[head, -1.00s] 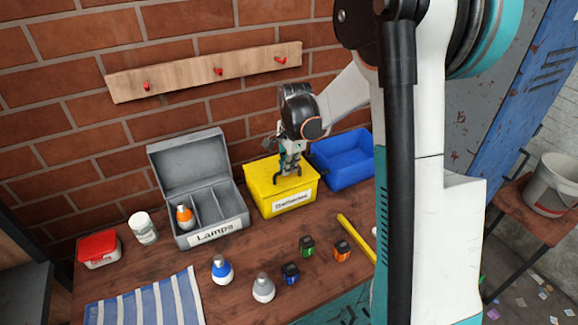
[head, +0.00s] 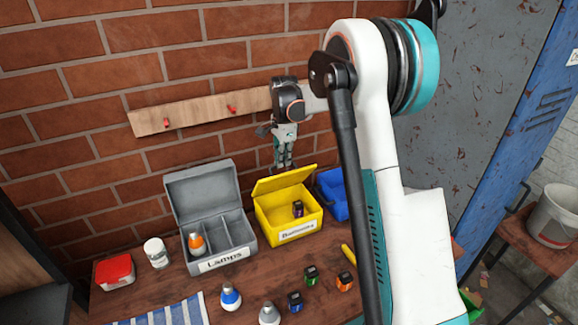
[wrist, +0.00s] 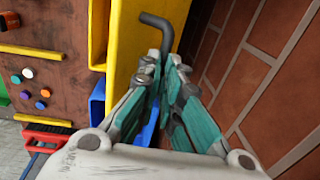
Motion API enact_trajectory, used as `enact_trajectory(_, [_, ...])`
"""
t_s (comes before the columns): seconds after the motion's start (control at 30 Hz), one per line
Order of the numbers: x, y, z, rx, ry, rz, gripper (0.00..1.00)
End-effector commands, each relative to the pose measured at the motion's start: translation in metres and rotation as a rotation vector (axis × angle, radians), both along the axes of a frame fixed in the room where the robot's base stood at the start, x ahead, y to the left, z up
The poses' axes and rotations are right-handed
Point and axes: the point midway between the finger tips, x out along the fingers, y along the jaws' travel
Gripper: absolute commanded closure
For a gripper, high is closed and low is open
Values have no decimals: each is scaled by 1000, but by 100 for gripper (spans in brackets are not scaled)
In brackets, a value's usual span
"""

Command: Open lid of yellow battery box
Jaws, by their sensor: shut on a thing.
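The yellow battery box (head: 266,227) stands on the bench between the grey lamp box and the blue bin. Its lid (head: 285,180) is raised at a tilt, and a dark purple battery (head: 298,208) shows inside. My gripper (head: 284,163) is at the raised lid's upper edge, in front of the brick wall. In the wrist view my gripper (wrist: 168,70) is shut on the lid's dark bent handle (wrist: 158,22), beside the yellow lid (wrist: 130,45). The exact grip between the fingertips is partly hidden.
The open grey lamp box (head: 230,258) is left of the yellow box. The blue bin (head: 331,198) is close on the right, partly hidden by my arm. Several batteries and bulbs lie in front. A wooden hook rail (head: 195,112) is on the wall behind.

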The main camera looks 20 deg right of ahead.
Motion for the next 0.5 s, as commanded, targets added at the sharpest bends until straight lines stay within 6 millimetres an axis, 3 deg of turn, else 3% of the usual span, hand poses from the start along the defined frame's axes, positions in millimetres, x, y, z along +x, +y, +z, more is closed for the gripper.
enact_trajectory(0.2, [35, 2, -6, 0, -8, 1, 100])
enact_trajectory(0.5, [66, 2, -11, 1, 0, 2, 100])
